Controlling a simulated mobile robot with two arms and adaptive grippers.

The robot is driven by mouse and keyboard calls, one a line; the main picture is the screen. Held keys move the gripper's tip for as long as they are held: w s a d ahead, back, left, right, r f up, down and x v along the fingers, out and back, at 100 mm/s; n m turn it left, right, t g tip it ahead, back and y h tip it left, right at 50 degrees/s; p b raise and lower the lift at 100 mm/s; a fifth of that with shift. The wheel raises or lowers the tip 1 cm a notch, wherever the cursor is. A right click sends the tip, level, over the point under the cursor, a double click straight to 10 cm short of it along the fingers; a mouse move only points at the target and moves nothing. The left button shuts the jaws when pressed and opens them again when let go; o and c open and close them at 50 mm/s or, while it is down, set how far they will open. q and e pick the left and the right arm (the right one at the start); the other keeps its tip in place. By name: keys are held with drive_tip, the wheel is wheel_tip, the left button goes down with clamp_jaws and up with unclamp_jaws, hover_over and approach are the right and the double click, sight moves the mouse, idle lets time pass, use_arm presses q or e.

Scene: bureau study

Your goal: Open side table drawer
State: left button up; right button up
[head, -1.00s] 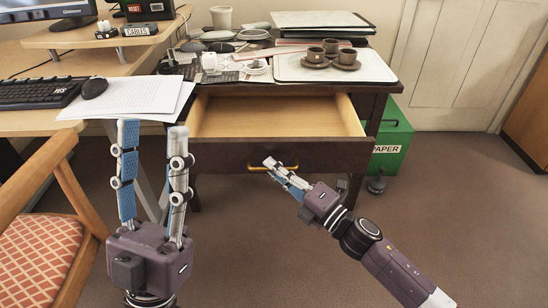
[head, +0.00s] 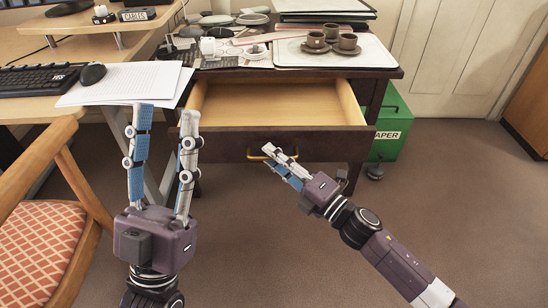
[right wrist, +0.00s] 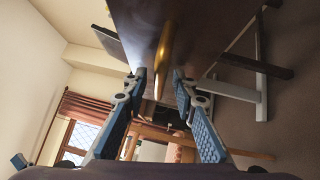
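The side table (head: 385,73) has its dark brown drawer (head: 225,147) pulled well out, showing an empty pale wood inside. A brass handle (head: 258,154) is on the drawer front. My right gripper (head: 268,157) is at the right end of this handle. In the right wrist view the handle (right wrist: 163,45) stands just ahead of and between the fingertips of my right gripper (right wrist: 159,74), with gaps visible on both sides. My left gripper (head: 165,112) is open, pointing up and empty, in front of the drawer's left side.
Cups on a white tray (head: 290,60) and several small items stand on the table top. A desk with a keyboard (head: 40,80) and papers (head: 125,82) is at left. A wooden chair (head: 45,230) is at lower left. A green paper bin (head: 393,125) stands right of the table. The right floor is clear.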

drive_tip(key=v, duration=1.2)
drive_tip(key=shift+a, duration=0.1)
